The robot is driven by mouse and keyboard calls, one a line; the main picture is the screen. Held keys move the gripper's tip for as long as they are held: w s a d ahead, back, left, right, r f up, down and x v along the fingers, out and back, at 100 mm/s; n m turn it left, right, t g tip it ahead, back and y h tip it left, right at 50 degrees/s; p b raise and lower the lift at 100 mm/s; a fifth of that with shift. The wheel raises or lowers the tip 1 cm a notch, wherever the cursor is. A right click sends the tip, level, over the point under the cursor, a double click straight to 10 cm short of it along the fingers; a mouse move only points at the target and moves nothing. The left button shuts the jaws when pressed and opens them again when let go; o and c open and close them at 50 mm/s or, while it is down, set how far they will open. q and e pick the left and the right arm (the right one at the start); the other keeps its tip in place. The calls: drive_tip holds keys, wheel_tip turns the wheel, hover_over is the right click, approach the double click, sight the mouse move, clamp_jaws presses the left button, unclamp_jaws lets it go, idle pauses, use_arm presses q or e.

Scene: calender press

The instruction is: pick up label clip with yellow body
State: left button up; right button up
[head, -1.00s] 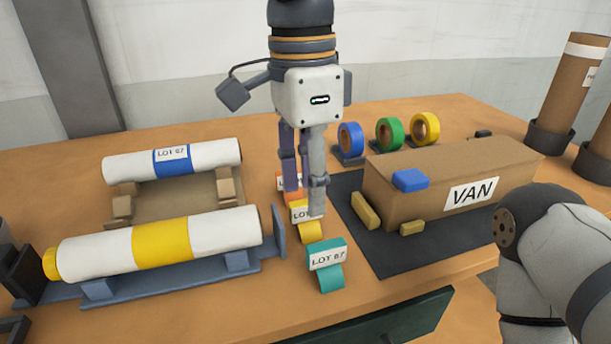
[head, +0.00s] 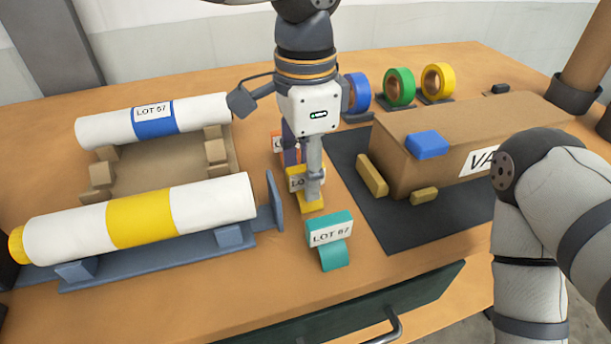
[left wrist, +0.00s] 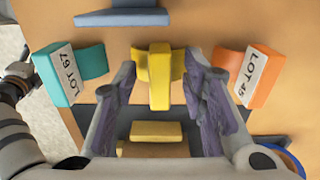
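The label clip with the yellow body (head: 311,204) stands on the table between a teal clip (head: 330,240) and an orange clip (head: 277,142). Its label is partly hidden by a finger in the head view. My left gripper (head: 303,182) points down over it, with one finger on the near side and one on the far side. In the left wrist view, the yellow clip (left wrist: 159,72) lies between the open fingertips (left wrist: 160,78), with a gap visible on both sides. My right gripper is out of view; only part of that arm shows at the right.
A cardboard box (head: 460,130) marked VAN sits on a dark mat (head: 400,223) to the right. Tape rolls (head: 398,87) stand behind it. A roll with a yellow band (head: 140,218) rests on a blue-grey cradle at left, with a blue-banded roll (head: 153,120) behind.

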use_arm(q)
drive_tip(key=shift+c, duration=0.5)
clamp_jaws()
drive_tip(key=shift+r, duration=0.1)
drive_tip(key=shift+r, duration=0.3)
wheel_tip(320, 180, up, 3)
drive_tip(key=shift+d, duration=0.15)
drive_tip(key=s+d+r, duration=0.5)
drive_tip(key=d+r, duration=0.4)
drive_tip(key=d, duration=0.3)
drive_tip(key=shift+s+d+r, duration=0.15)
drive_tip(key=shift+d, duration=0.2)
